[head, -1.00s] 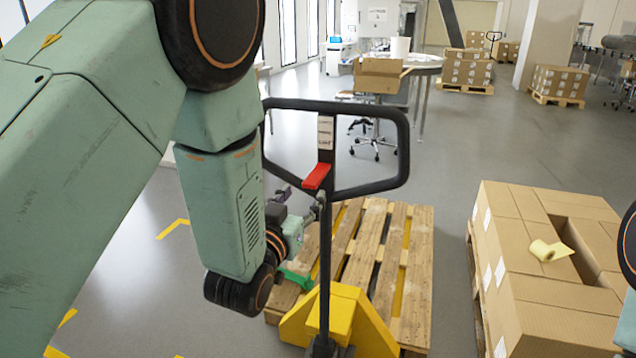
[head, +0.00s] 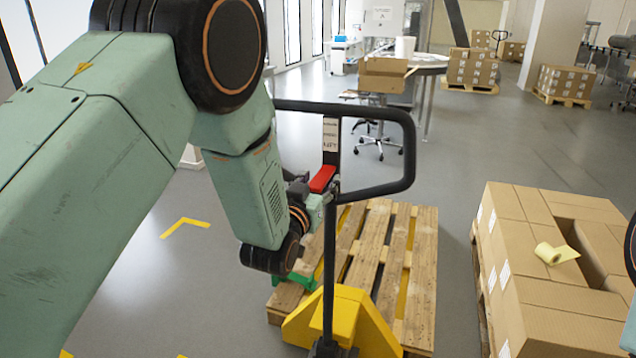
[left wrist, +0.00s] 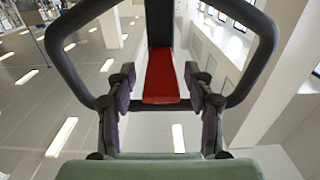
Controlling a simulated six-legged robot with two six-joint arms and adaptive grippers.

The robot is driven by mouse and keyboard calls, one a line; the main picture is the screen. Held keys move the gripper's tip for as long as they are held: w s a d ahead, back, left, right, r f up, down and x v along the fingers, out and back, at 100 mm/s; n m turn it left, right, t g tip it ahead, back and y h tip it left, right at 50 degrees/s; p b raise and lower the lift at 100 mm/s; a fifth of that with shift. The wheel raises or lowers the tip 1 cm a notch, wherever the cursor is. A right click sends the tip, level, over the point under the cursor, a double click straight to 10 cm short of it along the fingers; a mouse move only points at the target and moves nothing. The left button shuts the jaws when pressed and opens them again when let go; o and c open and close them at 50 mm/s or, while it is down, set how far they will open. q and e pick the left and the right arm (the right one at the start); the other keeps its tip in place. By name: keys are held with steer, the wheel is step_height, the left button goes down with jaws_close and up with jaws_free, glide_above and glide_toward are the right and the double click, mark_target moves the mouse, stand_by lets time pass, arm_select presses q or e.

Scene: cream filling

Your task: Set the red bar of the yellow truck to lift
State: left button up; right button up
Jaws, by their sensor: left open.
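The yellow truck (head: 347,318) is a pallet truck with a black upright handle ending in a looped grip (head: 408,150). Its red bar (head: 322,179) sits on the handle at the lower part of the loop. In the left wrist view the red bar (left wrist: 161,77) lies between the two fingers, a little beyond their tips. My left gripper (left wrist: 160,82) is open, with a finger on each side of the bar and a gap on both sides. In the head view my left gripper (head: 318,190) is at the handle by the bar, partly hidden. My right gripper is not in view.
A wooden pallet (head: 420,265) lies behind the truck's yellow base. A table (head: 428,62), a stool and more carton stacks are farther back. Grey floor is clear between them.

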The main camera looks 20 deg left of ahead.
arm_select(q)
steer(key=shift+s+a+r, duration=0.1)
steer(key=shift+s, duration=0.1)
steer(key=c, duration=0.5)
jaws_close()
